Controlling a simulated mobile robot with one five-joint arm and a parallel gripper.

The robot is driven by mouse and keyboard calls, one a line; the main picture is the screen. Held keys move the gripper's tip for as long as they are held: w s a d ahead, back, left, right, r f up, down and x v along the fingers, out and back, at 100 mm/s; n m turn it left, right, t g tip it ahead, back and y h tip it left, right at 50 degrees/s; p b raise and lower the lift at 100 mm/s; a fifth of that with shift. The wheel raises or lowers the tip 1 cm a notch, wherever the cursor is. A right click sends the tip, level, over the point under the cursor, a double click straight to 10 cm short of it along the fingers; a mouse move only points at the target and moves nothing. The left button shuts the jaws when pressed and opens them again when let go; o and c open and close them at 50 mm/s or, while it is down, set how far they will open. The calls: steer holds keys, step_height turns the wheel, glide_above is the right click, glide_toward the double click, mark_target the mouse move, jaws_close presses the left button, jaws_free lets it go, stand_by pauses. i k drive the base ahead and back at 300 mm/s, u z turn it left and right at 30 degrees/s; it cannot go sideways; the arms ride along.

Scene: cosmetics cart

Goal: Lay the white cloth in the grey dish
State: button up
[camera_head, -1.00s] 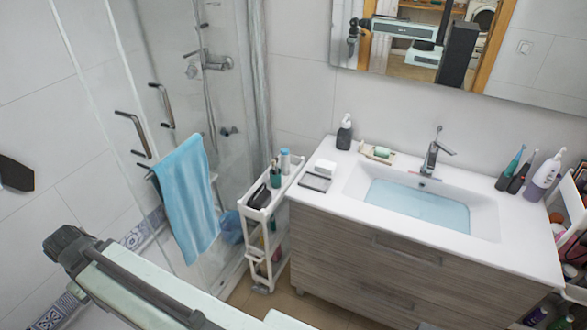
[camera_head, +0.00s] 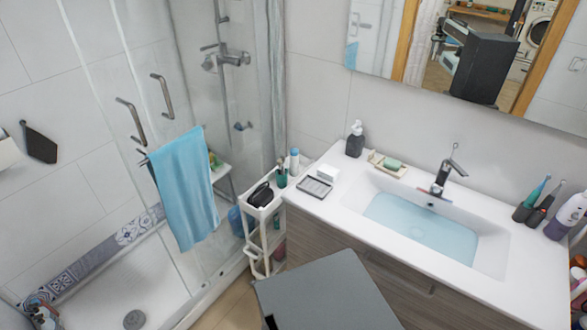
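The white cloth (camera_head: 328,174) looks like a small folded white block on the left end of the white sink counter. The grey dish (camera_head: 315,187) is a shallow rectangular tray just in front of it, near the counter's left edge. The cloth lies behind the dish, not in it; I cannot tell whether they touch. My gripper is not in view.
A soap dispenser (camera_head: 355,139) and a soap tray (camera_head: 388,166) stand behind, left of the filled sink (camera_head: 422,221). A narrow white cart (camera_head: 262,211) with bottles stands left of the counter. A blue towel (camera_head: 187,188) hangs on the shower glass.

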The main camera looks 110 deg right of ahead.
mark_target(314, 187)
steer(key=u, duration=0.05)
steer(key=k, duration=0.9)
steer(key=z, duration=1)
